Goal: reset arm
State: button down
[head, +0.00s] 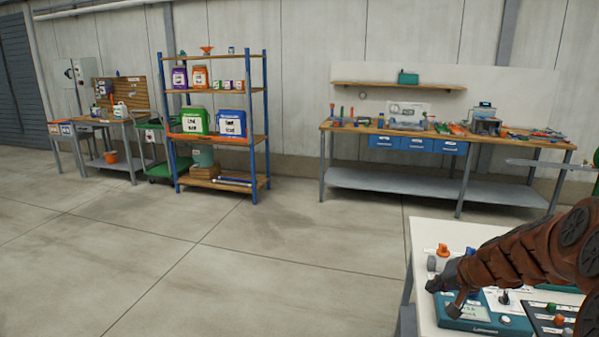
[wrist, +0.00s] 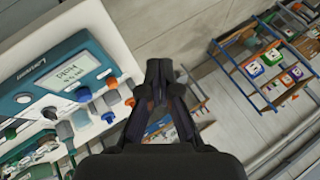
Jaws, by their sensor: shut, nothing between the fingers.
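My arm reaches in from the right edge of the head view, over a white-topped bench (head: 425,240) at the lower right. My gripper (head: 442,290) is at the arm's left end, above the bench's left part and close to a teal device (head: 480,322). In the wrist view my gripper (wrist: 158,68) points up the picture with its fingertips together and nothing between them. The teal device (wrist: 40,88) with its screen lies to its left there. I cannot tell the exact height of the gripper over the bench.
An orange-capped valve (head: 442,252) stands on the bench near the gripper. A long workbench (head: 390,180) with tools stands along the back wall. A shelf rack (head: 262,110) with jugs and bins stands left of it. The concrete floor (head: 200,265) at centre-left is clear.

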jog(key=s+a+r+n+g+y, duration=0.15)
jog(key=s+a+n+g, duration=0.35)
jog(key=s+a, duration=1.3)
jog(key=s+n+g+h, duration=0.1)
jog(key=s+g+h, duration=0.3)
jog(key=s, duration=1.6)
jog(key=shift+a+f, duration=0.25)
jog(key=shift+f, duration=0.1)
jog(key=shift+s+d, duration=0.1)
